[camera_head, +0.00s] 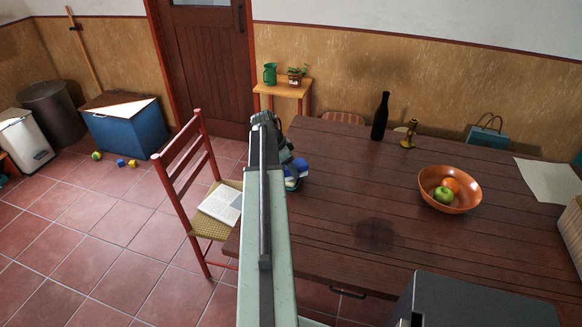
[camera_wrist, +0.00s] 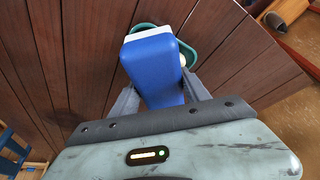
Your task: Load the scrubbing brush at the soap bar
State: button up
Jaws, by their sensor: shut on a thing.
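My gripper (camera_wrist: 160,92) is shut on a blue block-shaped thing, which I take as the scrubbing brush (camera_wrist: 152,62). One finger is on each side of it. A white part (camera_wrist: 147,33) shows at its far end; I cannot tell whether this is bristles or soap. A teal dish (camera_wrist: 192,52) lies behind and partly under the brush, with a small pale bit inside its rim. The soap bar is not clearly visible. In the head view the blue brush (camera_head: 299,165) shows just right of my arm, at the table's left end, with contact unclear.
The dark wooden table (camera_head: 340,205) is mostly clear. An orange bowl with fruit (camera_head: 470,202), a dark bottle (camera_head: 380,116) and a brass candlestick (camera_head: 409,134) stand farther right. A red chair with an open book (camera_head: 222,204) is left of the table.

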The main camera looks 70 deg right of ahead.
dwell(0.3)
notch_tip(320, 180, up, 7)
jog(key=p, duration=0.7)
